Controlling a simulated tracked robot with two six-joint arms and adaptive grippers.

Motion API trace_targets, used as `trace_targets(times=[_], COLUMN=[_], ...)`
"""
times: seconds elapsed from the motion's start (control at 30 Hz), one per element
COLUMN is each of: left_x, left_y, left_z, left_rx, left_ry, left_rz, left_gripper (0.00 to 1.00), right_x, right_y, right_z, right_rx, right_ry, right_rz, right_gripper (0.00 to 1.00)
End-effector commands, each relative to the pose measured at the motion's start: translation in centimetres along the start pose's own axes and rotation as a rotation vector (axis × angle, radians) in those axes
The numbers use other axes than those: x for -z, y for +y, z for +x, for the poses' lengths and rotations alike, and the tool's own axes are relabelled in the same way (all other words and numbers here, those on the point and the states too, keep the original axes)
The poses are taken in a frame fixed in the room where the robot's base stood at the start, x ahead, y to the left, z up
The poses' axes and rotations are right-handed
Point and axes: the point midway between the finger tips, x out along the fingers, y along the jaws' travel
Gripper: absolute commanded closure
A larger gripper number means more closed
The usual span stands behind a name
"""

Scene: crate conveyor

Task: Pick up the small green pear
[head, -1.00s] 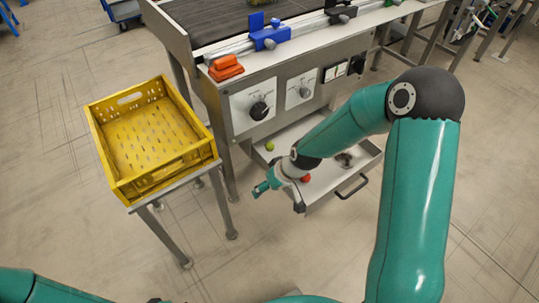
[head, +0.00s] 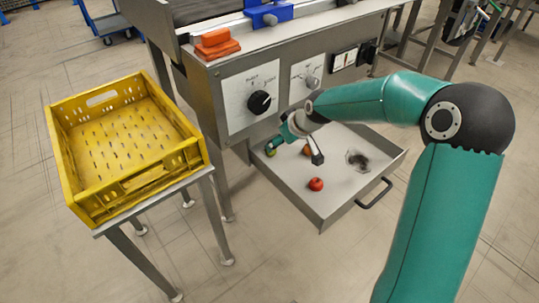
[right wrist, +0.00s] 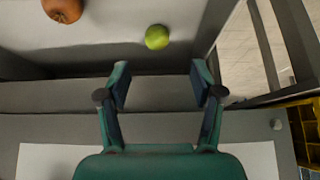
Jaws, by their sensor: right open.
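The small green pear (head: 270,153) lies in the left part of the open drawer, partly hidden by my right gripper in the head view. In the right wrist view the pear (right wrist: 157,37) shows whole, as a round green fruit on the drawer floor, beyond the fingertips and roughly centred between them. My right gripper (head: 294,153) is over the drawer's left part. Its fingers are spread and empty in the right wrist view (right wrist: 160,79). My left gripper is out of view.
The conveyor cabinet stands above. A yellow crate (head: 78,190) is at the left.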

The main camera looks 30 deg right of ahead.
Motion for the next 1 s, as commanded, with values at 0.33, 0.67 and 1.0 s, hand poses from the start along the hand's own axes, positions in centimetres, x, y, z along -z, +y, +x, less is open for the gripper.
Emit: trace_targets(times=[0.33,0.67,1.0], left_x=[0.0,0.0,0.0], left_y=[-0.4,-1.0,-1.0], left_z=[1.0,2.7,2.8], left_rx=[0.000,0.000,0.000], left_ry=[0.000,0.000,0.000], left_rz=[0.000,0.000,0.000], left_gripper=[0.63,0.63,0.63], right_x=[-0.1,-0.1,0.1], right_y=[0.1,0.5,0.6], right_z=[3.7,7.9,8.7], right_rx=[-0.002,-0.001,-0.002], right_ry=[0.001,-0.001,0.000], right_rz=[0.002,0.002,0.003], right_gripper=[0.34,0.34,0.34])
